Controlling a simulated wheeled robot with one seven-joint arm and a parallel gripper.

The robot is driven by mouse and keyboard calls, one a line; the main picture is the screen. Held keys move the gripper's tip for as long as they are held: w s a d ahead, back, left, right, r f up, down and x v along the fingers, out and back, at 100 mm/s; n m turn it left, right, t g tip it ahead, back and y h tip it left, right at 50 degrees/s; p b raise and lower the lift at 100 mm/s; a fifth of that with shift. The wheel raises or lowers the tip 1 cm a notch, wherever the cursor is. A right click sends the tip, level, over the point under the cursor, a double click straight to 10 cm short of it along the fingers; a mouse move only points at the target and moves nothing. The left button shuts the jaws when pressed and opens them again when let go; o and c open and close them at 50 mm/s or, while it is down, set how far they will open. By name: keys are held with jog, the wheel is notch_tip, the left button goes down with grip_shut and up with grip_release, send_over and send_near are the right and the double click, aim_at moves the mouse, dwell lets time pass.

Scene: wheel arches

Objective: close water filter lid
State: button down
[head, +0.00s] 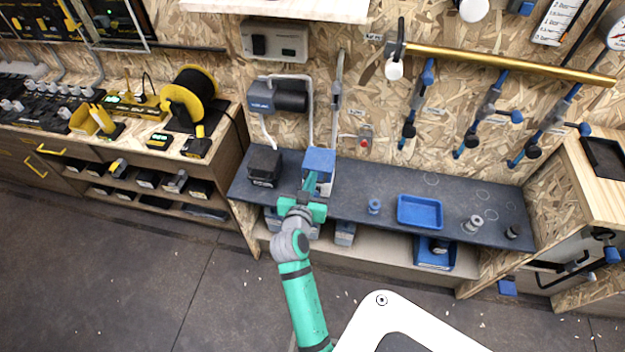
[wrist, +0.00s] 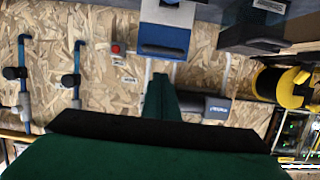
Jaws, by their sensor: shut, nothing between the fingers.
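The water filter, a small box with a white body and a blue lid (head: 320,159), stands on the dark bench left of its middle. It also shows at the top of the wrist view, where the blue lid (wrist: 164,38) is beside the white body. I cannot tell how far the lid is open. My green gripper (head: 311,181) is shut and empty, at the front of the box in the head view. In the wrist view my gripper's fingers (wrist: 161,84) are together, below the lid in the picture. I cannot tell whether they touch it.
A black box (head: 265,166) stands left of the filter. A blue cup-like part (head: 374,206), a blue tray (head: 420,212) and small metal parts (head: 473,224) lie to the right on the bench. Pipes and a grey-black unit (head: 278,96) are on the wall behind.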

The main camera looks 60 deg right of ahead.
jog(key=s+a+f, duration=0.1)
jog(key=s+a, duration=0.2)
jog(key=a, duration=0.4)
jog(key=shift+a, duration=0.2)
jog(key=s+a+f+n+t+y, duration=0.1)
jog(key=a+f+n+t+y, duration=0.15)
jog(key=a, duration=0.55)
jog(key=s+a+f+n+t+y, duration=0.1)
jog(key=a+f+n+t+y, duration=0.2)
jog(key=a, duration=0.5)
jog(key=s+a+f+n+t+y, duration=0.15)
jog(key=a+n, duration=0.25)
jog(key=a, duration=0.4)
jog(key=s+a+r+n+t+y, duration=0.1)
jog(key=s+a+r+n+y, duration=0.1)
jog(key=s+a, duration=0.4)
jog(key=s+a+r+n+t+y, duration=0.1)
jog(key=s+a+r+y, duration=0.3)
jog(key=a, duration=0.5)
jog(key=s+r+n, duration=0.1)
jog(key=s+r, duration=0.1)
jog(key=s, duration=0.1)
jog(key=shift+s+a+r+t+y, duration=0.2)
jog(key=shift+a+r+t+y, duration=0.1)
jog(key=shift+a+r, duration=0.1)
